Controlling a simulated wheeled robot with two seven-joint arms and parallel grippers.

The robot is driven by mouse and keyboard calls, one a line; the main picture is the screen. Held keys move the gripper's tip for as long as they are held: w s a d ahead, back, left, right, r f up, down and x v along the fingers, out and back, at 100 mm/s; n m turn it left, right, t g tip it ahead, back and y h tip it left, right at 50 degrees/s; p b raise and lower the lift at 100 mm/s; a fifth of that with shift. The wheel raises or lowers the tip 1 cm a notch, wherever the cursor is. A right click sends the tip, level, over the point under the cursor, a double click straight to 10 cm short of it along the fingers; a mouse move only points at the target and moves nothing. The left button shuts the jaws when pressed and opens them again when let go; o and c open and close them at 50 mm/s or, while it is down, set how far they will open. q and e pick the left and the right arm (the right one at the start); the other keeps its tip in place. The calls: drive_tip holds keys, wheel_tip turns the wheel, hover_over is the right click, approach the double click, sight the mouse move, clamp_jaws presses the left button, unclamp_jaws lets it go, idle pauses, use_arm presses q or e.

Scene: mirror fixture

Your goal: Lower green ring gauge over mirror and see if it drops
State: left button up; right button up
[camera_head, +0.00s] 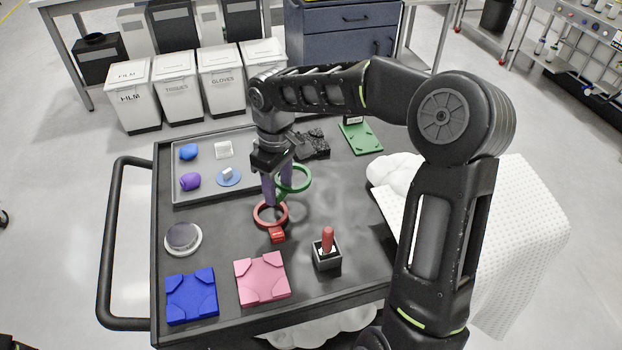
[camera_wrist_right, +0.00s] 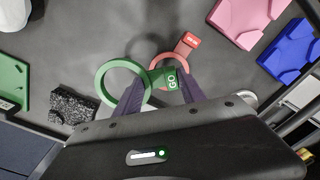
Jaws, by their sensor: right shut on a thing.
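The green ring gauge (camera_head: 308,180) is held by its tag in my right gripper (camera_head: 278,184), which is shut on it, above the middle of the cart top. In the right wrist view the ring (camera_wrist_right: 99,86) shows whole, and its tag reads "GO" between the purple fingers (camera_wrist_right: 168,84). A round grey mirror (camera_head: 182,236) with a pale rim lies at the cart's left, apart from the ring. A red ring gauge (camera_head: 258,217) with a red tag lies below and near the gripper; the fingers partly cover it. My left gripper is not in view.
Blue (camera_head: 191,296) and pink (camera_head: 262,278) blocks lie at the front. A black holder with a red stick (camera_head: 327,245) stands right of them. A grey tray (camera_head: 207,157) with small objects is at back left, a green plate (camera_head: 360,137) at back right. Bare surface separates mirror and red ring.

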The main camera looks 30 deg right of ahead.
drive_tip(key=w+a+m, duration=0.1)
drive_tip(key=a, duration=0.1)
drive_tip(key=w+a+f+m, duration=0.1)
drive_tip(key=a+m, duration=0.1)
drive_tip(key=a, duration=0.1)
drive_tip(key=w+a+f+m, duration=0.1)
drive_tip(key=a+m, duration=0.1)
drive_tip(key=shift+a+f, duration=0.15)
drive_tip(key=shift+a, duration=0.1)
